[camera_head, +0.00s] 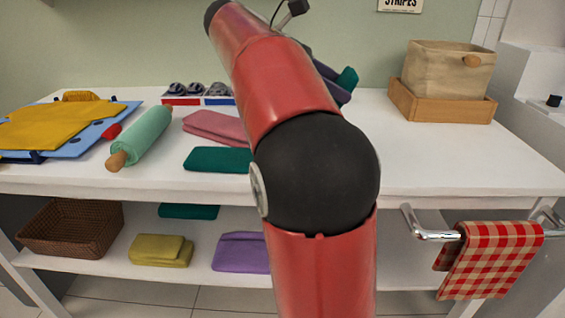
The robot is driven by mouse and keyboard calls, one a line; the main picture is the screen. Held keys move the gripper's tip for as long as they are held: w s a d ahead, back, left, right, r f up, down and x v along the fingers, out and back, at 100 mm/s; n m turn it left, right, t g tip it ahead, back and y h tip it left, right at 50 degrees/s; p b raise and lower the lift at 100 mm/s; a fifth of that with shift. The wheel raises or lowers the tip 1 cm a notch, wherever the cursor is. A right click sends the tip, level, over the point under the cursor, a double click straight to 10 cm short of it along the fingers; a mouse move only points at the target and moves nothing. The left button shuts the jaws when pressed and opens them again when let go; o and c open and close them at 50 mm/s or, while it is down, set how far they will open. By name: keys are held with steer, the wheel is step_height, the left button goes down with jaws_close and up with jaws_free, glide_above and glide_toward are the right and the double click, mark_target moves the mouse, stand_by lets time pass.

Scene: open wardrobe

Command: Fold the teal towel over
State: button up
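A teal towel (217,160) lies flat and folded on the white tabletop, left of my arm's black elbow. Its right end is hidden behind my arm. A second teal cloth (188,211) lies on the lower shelf and shows only in part. A small teal piece (347,79) shows beside a dark shape behind my red arm link; I cannot tell what it belongs to. My red arm crosses the middle of the view and rises toward the upper left. I cannot make out my gripper or its fingers.
A pink towel (216,126) lies just behind the teal towel, and a green rolling pin (142,136) lies to its left. Yellow cloth (55,124) is at far left. A fabric bin (447,69) stands in a wooden tray (441,107) at right. The tabletop's right front is clear.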

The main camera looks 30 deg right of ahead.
steer(key=shift+a, duration=0.1)
steer(key=shift+w+a+r+g+h, duration=0.1)
steer(key=shift+w+a+g+h, duration=0.2)
steer(key=shift+w+a, duration=0.15)
steer(key=shift+w+a+r+g+h, duration=0.25)
steer(key=shift+w+a+r+h, duration=0.1)
steer(key=shift+a, duration=0.15)
steer(key=shift+w+a+r+g+h, duration=0.25)
steer(key=shift+w+a+h, duration=0.1)
steer(key=shift+a, duration=0.1)
steer(key=w+a+h, duration=0.1)
steer(key=w+a+g+h, duration=0.1)
steer(key=a, duration=0.1)
steer(key=shift+w+r+g, duration=0.1)
steer(key=shift+r+g, duration=0.05)
steer(key=shift+g, duration=0.15)
steer(key=shift+v, duration=1.95)
